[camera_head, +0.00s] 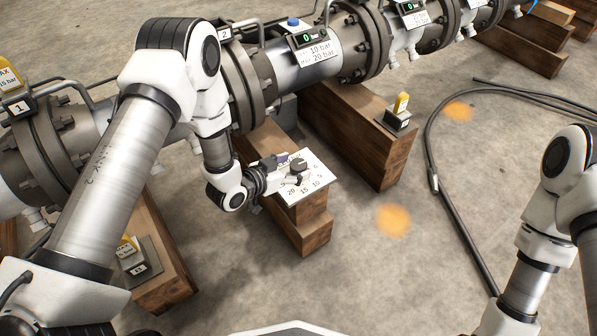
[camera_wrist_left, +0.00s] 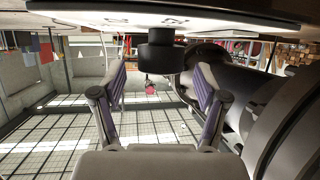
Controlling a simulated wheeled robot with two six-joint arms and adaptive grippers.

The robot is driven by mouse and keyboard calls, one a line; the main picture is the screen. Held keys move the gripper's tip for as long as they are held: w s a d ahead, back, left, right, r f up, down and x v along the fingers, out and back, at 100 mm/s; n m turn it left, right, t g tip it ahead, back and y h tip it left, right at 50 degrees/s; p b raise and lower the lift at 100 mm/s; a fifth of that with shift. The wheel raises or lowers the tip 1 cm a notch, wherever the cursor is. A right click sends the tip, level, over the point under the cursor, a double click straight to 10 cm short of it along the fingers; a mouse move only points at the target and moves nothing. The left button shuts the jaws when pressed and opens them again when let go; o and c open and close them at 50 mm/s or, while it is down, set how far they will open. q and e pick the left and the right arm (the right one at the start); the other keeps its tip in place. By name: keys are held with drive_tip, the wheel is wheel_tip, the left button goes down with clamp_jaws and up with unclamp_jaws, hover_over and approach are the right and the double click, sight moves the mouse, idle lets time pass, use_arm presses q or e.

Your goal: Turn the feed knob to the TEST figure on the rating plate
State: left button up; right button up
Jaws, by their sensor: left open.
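The feed knob (camera_head: 298,165) is a dark knob on a white dial plate (camera_head: 313,186) with figures such as 20, 15, 10 and 5, on a wooden block. My left gripper (camera_head: 283,169) is at the knob from the left, partly covering the dial. In the left wrist view its fingers (camera_wrist_left: 160,76) are spread, with the dark knob (camera_wrist_left: 160,50) in the gap between their tips; contact cannot be told. The rating plate (camera_head: 321,52) on the spool reads 10 bar above Max 20 bar; the small first word is blurred. The display (camera_head: 303,39) above it shows 0 bar. My right gripper is out of view.
The flanged pipe (camera_head: 285,75) runs behind the dial, with a blue button (camera_head: 293,22) on top. A black hose (camera_head: 455,215) lies on the right floor. Floor in front is clear.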

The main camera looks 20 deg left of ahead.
use_arm(q)
drive_tip(key=shift+x, duration=0.8)
drive_tip(key=shift+w+d+f+b, duration=0.1)
drive_tip(key=shift+w+f+b, duration=0.05)
drive_tip(key=shift+w+b, duration=0.15)
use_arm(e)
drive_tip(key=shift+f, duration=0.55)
use_arm(q)
drive_tip(key=shift+c, duration=0.3)
drive_tip(key=c, duration=1.1)
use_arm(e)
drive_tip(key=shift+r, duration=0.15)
